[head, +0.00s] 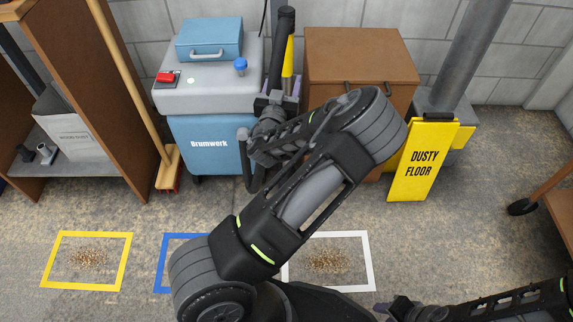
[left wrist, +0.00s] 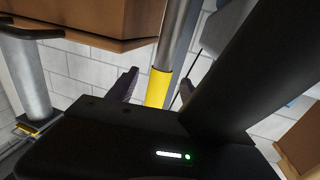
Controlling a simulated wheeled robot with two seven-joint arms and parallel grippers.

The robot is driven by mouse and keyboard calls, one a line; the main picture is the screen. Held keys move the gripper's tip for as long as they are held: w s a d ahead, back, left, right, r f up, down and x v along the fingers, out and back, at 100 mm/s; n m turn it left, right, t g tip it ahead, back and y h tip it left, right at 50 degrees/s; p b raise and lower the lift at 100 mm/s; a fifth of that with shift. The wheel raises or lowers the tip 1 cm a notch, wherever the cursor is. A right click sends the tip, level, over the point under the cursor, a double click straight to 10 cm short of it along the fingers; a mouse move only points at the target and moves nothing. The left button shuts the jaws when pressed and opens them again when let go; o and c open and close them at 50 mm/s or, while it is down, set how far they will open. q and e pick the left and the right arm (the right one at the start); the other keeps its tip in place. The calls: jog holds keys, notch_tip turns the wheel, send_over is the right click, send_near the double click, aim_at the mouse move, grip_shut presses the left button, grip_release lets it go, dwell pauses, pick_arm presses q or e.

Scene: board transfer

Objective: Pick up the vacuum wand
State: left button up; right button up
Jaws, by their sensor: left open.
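The vacuum wand (head: 288,58) stands upright beside the grey and blue vacuum unit (head: 207,90). Its yellow section shows behind a black tube, and its lower part is hidden by my left arm. In the left wrist view the wand (left wrist: 159,88) is grey with a yellow section and lies between the two dark fingertips. My left gripper (head: 277,97) is open at the wand; I cannot tell whether a finger touches it. My right gripper (head: 398,307) shows partly at the bottom right, far from the wand, and its jaws are unclear.
A brown cabinet (head: 360,58) stands close right of the wand. A yellow "dusty floor" sign (head: 421,160) leans by a grey post. A broom (head: 130,75) and shelf stand left.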

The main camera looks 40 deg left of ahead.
aim_at(285, 73)
pick_arm(q)
jog(key=b+x, duration=0.1)
jog(key=x, duration=0.4)
jog(key=shift+a+r, duration=0.15)
dwell(0.5)
jog(key=shift+w+r, duration=0.1)
jog(key=shift+r, duration=0.05)
grip_shut()
